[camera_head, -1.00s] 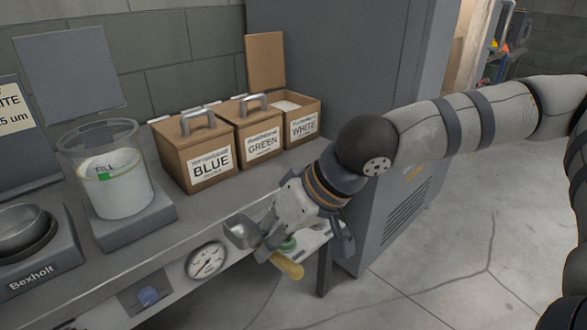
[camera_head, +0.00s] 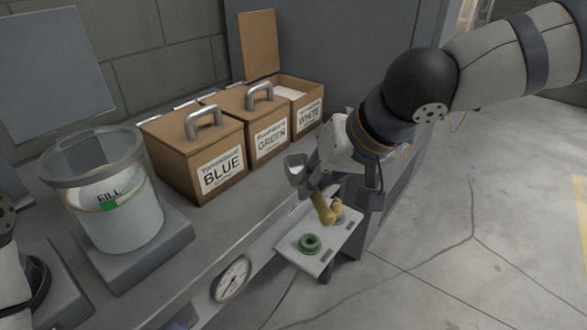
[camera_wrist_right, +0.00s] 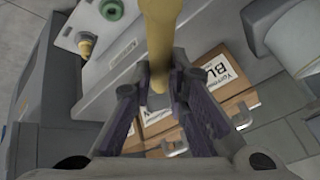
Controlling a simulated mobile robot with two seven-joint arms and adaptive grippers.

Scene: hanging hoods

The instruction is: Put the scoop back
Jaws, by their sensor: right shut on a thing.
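The scoop has a metal bowl (camera_head: 296,168) and a yellow handle (camera_head: 324,208). My right gripper (camera_head: 322,190) is shut on the scoop and holds it above the small pale shelf at the bench's front edge. In the wrist view the yellow handle (camera_wrist_right: 160,30) runs between the right fingers (camera_wrist_right: 158,78) toward the top edge. The shelf (camera_head: 290,252) carries a green ring (camera_head: 310,243) and a second yellowish piece (camera_head: 338,208) near the gripper. Both also show in the wrist view, the ring (camera_wrist_right: 112,10) and the yellowish piece (camera_wrist_right: 86,45).
The BLUE box (camera_head: 190,160) and GREEN box (camera_head: 258,128) are closed. The WHITE box (camera_head: 306,112) is open, its lid upright behind. A clear FILL container (camera_head: 118,212) stands on a scale. Part of my left arm shows at the left edge. Floor at right is clear.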

